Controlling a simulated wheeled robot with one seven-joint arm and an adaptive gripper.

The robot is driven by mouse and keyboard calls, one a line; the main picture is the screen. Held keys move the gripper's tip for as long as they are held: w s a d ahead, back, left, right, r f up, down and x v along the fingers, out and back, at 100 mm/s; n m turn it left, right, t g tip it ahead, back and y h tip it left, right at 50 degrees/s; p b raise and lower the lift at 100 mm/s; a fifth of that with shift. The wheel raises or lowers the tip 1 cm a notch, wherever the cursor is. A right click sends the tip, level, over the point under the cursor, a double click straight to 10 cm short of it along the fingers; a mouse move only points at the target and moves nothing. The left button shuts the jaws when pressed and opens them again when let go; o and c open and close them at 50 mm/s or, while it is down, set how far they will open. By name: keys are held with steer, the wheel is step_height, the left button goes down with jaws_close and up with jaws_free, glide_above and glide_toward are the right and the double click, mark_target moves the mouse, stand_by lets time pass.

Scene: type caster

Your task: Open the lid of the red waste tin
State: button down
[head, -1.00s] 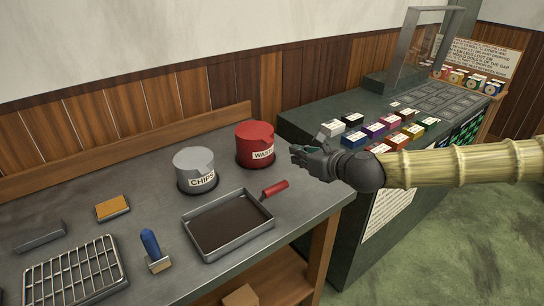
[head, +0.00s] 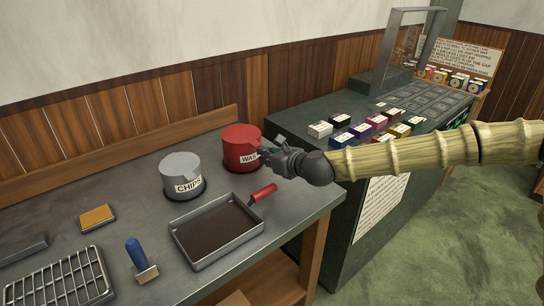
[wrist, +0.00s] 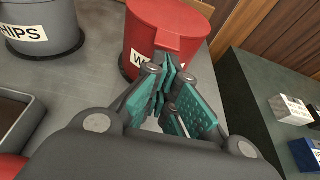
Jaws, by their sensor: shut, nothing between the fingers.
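The red waste tin (head: 240,150) stands upright on the grey workbench, with its lid on. In the wrist view the tin (wrist: 165,28) is straight ahead, its white label partly hidden behind my fingers. My gripper (head: 266,155) is at the right front side of the tin, close to it.
The grey chips tin (head: 181,177) stands just left of the red tin. A tray (head: 178,234) of dark material and a red-handled tool (head: 264,193) lie in front. Small coloured boxes (head: 370,130) sit on the dark counter at right. Bare bench lies between the tins and the tray.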

steer(key=shift+w+a+f, duration=0.15)
steer(key=shift+w+a, duration=0.1)
steer(key=shift+w, duration=0.1)
stand_by(0.3)
